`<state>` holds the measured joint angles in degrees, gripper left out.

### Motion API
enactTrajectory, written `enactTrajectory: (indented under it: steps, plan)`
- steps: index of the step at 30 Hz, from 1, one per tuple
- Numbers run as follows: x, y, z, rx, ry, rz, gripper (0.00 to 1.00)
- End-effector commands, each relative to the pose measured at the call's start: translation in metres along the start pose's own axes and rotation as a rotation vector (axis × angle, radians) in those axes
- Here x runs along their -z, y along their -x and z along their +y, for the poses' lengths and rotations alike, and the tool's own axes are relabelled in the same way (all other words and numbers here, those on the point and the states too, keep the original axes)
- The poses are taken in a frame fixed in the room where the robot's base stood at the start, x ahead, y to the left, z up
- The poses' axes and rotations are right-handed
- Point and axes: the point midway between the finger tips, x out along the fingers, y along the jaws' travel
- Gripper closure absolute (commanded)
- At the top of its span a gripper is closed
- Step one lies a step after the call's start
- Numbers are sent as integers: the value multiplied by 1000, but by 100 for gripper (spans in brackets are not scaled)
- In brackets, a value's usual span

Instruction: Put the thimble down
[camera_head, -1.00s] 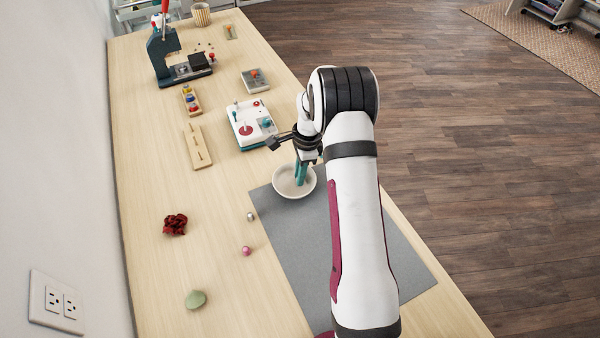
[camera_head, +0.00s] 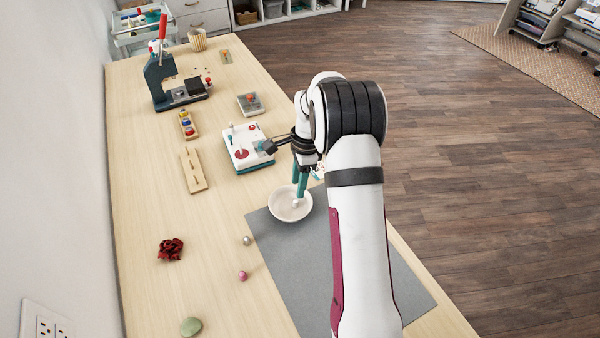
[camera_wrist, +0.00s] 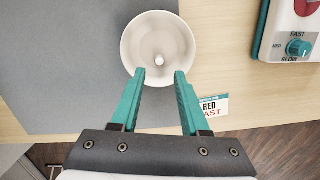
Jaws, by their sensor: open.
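A small pale thimble-like thing (camera_wrist: 160,60) stands in the white bowl (camera_wrist: 131,50), near the middle of its floor. It also shows as a light spot in the bowl in the head view (camera_head: 295,204). My gripper (camera_wrist: 160,73) is open, with its two teal fingers apart and nothing between them. In the wrist view the fingertips overlap the bowl's near rim, just short of the thimble. In the head view my gripper (camera_head: 300,195) points down over the bowl's far right part. I cannot tell its exact height above the bowl.
The bowl stands on a grey mat (camera_head: 310,260). A white device with a red dial (camera_head: 241,153) and a small card (camera_wrist: 208,107) are close to my gripper. A silver ball (camera_head: 247,240), a pink ball (camera_head: 243,276) and a dark red bunched thing (camera_head: 171,249) lie left.

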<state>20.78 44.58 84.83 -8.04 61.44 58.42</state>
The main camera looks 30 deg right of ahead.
Motion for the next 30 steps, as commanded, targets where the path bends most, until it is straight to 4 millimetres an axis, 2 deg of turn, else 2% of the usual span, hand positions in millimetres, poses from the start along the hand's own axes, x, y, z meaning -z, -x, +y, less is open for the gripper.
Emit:
enactTrajectory:
  steps: [1, 3, 6, 9, 13, 16, 17, 20, 21, 23, 24, 27, 30]
  plan:
    - [0, 15, -1, 5, -1, 1, 55]
    - [0, 32, -1, 4, 0, 1, 55]
    - [0, 51, 0, 2, -1, 0, 55]
    - [0, 60, 0, 0, -1, 0, 55]
    - [0, 64, 1, -1, 2, 0, 55]
    - [-17, 80, 16, 0, 79, -1, 55]
    - [-28, 91, 27, 2, 132, -2, 55]
    - [-73, 129, 91, -3, 396, -11, 55]
    - [-90, 141, 124, -4, 520, -15, 55]
    - [-109, 151, 177, -7, 702, -22, 55]
    - [-118, 153, 211, -8, 820, -27, 55]
    - [-128, 145, 283, -13, 1066, -41, 55]
    - [-128, 133, 325, -14, 1218, -49, 55]
